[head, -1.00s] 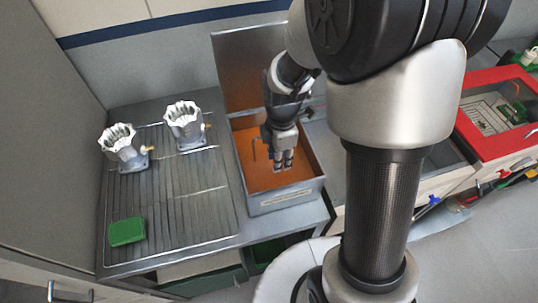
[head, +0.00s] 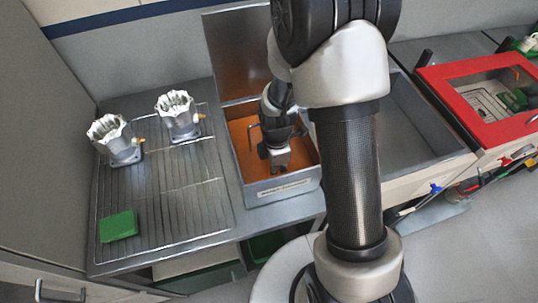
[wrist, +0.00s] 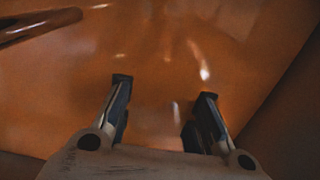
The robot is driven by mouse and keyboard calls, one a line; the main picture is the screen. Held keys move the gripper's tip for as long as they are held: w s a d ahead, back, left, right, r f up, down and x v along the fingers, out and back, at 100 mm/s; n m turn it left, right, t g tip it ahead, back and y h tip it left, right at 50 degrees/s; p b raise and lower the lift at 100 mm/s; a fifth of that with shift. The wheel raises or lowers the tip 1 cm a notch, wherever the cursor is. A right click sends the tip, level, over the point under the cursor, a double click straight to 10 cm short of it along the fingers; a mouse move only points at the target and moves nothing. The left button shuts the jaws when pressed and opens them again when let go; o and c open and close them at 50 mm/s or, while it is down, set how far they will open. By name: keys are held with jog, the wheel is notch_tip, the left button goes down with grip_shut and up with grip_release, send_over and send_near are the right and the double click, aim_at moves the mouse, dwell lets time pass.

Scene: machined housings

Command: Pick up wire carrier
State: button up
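A thin bent wire handle (head: 252,136), which looks like part of the wire carrier, stands at the left inside the grey box with the orange interior. In the wrist view a rounded bar (wrist: 38,27) crosses the top left corner, probably the same handle. The rest of the carrier cannot be made out. My gripper (head: 279,172) is down inside the box, to the right of the handle and apart from it. In the wrist view my gripper (wrist: 164,88) has its two fingers spread, with only glossy orange surface between and beyond them.
The grey box (head: 283,190) has its lid raised at the back. To the left, a wire rack (head: 175,205) holds two machined housings (head: 115,140) (head: 179,117) and a green block (head: 118,226). A grey basin (head: 405,125) and a red-framed case (head: 490,100) lie to the right.

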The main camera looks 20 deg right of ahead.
grip_shut()
jog(key=shift+r, duration=0.15)
dwell(0.6)
